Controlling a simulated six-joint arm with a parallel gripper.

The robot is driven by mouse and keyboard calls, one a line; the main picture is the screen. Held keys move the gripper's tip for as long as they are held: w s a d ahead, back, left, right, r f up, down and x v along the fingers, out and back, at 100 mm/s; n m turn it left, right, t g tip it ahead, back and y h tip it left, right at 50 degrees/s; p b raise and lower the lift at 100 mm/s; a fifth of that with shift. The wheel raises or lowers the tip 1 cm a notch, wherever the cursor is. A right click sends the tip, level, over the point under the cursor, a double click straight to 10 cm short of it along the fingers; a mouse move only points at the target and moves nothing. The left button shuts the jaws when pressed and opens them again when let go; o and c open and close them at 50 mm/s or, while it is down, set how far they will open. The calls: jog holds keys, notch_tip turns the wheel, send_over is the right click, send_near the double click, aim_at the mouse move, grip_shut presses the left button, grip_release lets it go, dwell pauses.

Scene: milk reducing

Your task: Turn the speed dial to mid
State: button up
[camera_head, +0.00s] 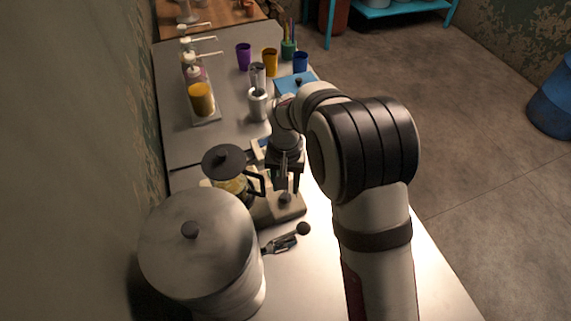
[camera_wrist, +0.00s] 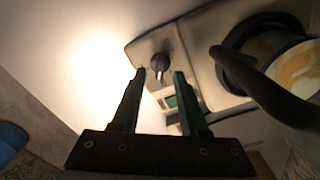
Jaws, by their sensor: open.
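The speed dial (camera_head: 285,198) is a small dark knob on the front of the pale machine base (camera_head: 294,212). In the wrist view the dial (camera_wrist: 160,64) shows between and just beyond my fingertips, with a light pointer mark on its lower side. My gripper (camera_head: 289,188) points down over the base, close above the dial; it also shows in the wrist view (camera_wrist: 160,73). Its two dark fingers are apart with nothing held. I cannot tell whether a fingertip touches the dial. A glass jug (camera_head: 232,184) with a black lid and handle stands on the machine, left of my gripper.
A large metal pot (camera_head: 198,250) stands at the near left. A dark-handled tool (camera_head: 285,242) lies on the counter in front of the machine. The counter right of the tool is clear.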

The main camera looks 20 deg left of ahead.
aim_at(286, 194)
notch_tip(286, 194, up, 13)
jog(key=shift+r, duration=0.1)
jog(key=s+d+r+m+y, duration=0.1)
jog(key=s+d+r+m, duration=0.15)
jog(key=s+d, duration=0.55)
jog(key=s+d+r+m, duration=0.25)
jog(key=s+d, duration=0.25)
jog(key=d, duration=0.7)
jog(key=s+d+f+m, duration=0.3)
jog(key=s, duration=0.5)
jog(key=shift+s+d+f+m+y, duration=0.25)
jog(key=shift+d+f+m+y, duration=0.05)
jog(key=shift+d+f+y, duration=0.1)
